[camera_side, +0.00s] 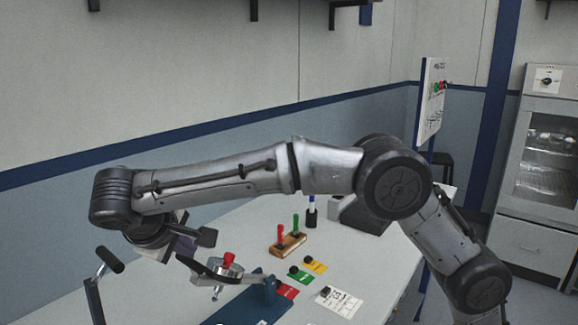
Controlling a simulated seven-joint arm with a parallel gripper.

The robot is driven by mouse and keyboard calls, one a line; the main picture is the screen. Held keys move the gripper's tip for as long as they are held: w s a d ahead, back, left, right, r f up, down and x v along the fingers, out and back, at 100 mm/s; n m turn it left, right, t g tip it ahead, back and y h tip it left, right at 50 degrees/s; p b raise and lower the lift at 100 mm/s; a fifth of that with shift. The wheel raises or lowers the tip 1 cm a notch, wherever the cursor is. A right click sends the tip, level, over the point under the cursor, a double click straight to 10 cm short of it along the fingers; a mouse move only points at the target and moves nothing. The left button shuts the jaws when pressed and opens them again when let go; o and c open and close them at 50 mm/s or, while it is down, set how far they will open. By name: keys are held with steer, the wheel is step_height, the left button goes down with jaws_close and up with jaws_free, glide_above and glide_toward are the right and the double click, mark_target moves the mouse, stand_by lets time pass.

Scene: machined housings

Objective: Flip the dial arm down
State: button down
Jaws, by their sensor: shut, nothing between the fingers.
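A blue base (245,310) with an upright blue bracket (263,287) stands near the front edge of the view. My gripper (206,238) is shut and empty, just above and left of the metal arm. My wrist partly hides it, and I cannot tell whether it touches the arm.
A dark post with a handle (108,262) stands at the lower left. My arm spans the space above the table.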

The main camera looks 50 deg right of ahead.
steer(key=a+f+n+h, duration=0.1)
steer(key=a+f+h, duration=0.4)
steer(key=f, duration=1)
steer(key=a, duration=0.3)
steer(key=shift+f+t, duration=0.3)
steer(key=shift+f, duration=0.15)
steer(key=shift+s+a, duration=0.1)
steer(key=r+v, duration=0.1)
steer(key=v, duration=0.7)
